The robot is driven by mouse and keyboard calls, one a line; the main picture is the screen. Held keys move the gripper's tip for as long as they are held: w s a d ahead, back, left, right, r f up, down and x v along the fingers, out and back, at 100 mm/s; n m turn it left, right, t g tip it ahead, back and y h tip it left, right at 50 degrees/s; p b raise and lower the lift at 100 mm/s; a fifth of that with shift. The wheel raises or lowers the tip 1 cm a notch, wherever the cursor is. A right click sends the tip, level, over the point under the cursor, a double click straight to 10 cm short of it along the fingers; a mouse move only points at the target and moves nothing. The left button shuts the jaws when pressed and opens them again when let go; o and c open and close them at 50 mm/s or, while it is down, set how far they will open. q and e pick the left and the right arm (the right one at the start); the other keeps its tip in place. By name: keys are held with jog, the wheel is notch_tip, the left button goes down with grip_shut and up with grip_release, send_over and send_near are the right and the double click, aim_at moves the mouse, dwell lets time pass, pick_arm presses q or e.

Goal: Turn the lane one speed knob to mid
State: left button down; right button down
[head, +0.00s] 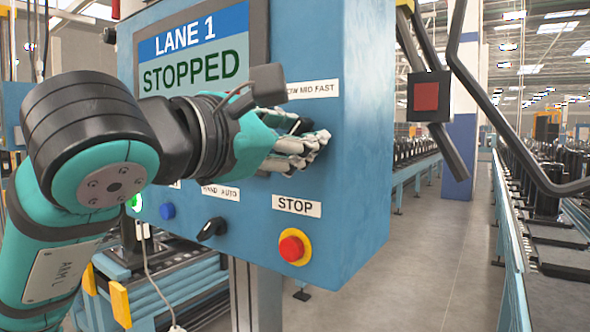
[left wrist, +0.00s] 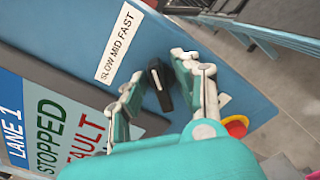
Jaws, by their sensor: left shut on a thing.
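The blue control panel (head: 362,150) has a screen (head: 250,62) reading LANE 1 STOPPED. My left gripper (head: 322,143) is at the panel's right side, just below the SLOW MID FAST label (head: 318,88). Its fingers and wrist hide the speed knob in the head view. In the left wrist view the black speed knob (left wrist: 160,88) sits between the two fingers, below the same label (left wrist: 124,44). My right gripper is not in view.
Below the hand are a black HAND AUTO switch (head: 212,229), a blue button (head: 167,211) and a red STOP button (head: 292,249) on a yellow ring. A box with a red face (head: 427,97) hangs at right. A conveyor line (head: 540,215) runs along the right.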

pick_arm(q)
jog(key=n+b, duration=0.5)
jog(key=b, duration=0.1)
jog(key=shift+a+f, duration=0.1)
jog(key=shift+f, duration=0.05)
jog(key=shift+w+n+b, duration=0.1)
jog(key=shift+n+b, duration=1.15)
jog(key=shift+n, duration=0.25)
jog(key=shift+r, duration=0.2)
jog(key=c, duration=1.3)
grip_release()
jog(key=shift+c, duration=0.2)
jog(key=shift+a, duration=0.2)
jog(key=v, duration=1.2)
jog(key=shift+d, duration=0.15)
